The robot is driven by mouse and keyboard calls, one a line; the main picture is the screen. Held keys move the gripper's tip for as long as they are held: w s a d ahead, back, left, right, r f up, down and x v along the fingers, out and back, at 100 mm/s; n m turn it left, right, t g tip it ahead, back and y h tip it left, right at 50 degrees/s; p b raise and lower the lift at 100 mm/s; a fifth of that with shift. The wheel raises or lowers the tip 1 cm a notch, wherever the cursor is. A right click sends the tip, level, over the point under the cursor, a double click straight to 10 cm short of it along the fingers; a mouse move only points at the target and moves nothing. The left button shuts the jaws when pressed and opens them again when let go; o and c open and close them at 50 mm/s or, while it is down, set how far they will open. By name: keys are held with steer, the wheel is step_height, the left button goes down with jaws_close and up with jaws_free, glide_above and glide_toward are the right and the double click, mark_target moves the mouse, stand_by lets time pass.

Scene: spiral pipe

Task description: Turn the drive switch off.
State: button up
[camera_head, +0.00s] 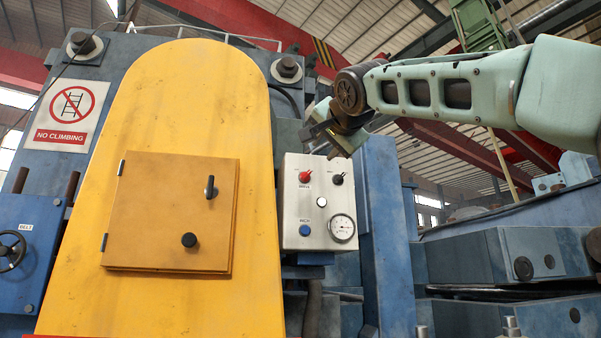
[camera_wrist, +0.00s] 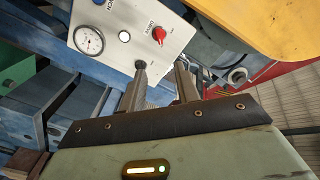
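A pale control box (camera_head: 293,228) is fixed to the right of the yellow cover. It carries a red knob (camera_head: 305,176) at upper left and a black knob (camera_head: 338,179) at upper right. My gripper (camera_head: 318,132) is above the box. In the wrist view, my gripper (camera_wrist: 160,68) is open and empty, its two fingers apart. The black knob (camera_wrist: 140,65) appears by the tip of the left finger; contact cannot be told. The red knob (camera_wrist: 158,33) shows beyond the fingers.
The box also has a white button (camera_head: 321,201), a blue button (camera_head: 305,230) and a round gauge (camera_head: 342,228). The yellow cover (camera_head: 200,110) with a hatch (camera_head: 170,220) stands to the left. A blue post (camera_head: 386,230) stands to the right. Space before the box looks clear.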

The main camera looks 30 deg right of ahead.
mark_target(307, 174)
steer(key=p+x, duration=0.7)
steer(key=x, duration=0.8)
steer(key=shift+w+d, duration=0.1)
steer(key=shift+w, duration=0.2)
steer(key=shift+w+d+f, duration=0.1)
steer(key=shift+w+d, duration=0.05)
steer(key=shift+w, duration=0.35)
steer(key=c, duration=0.6)
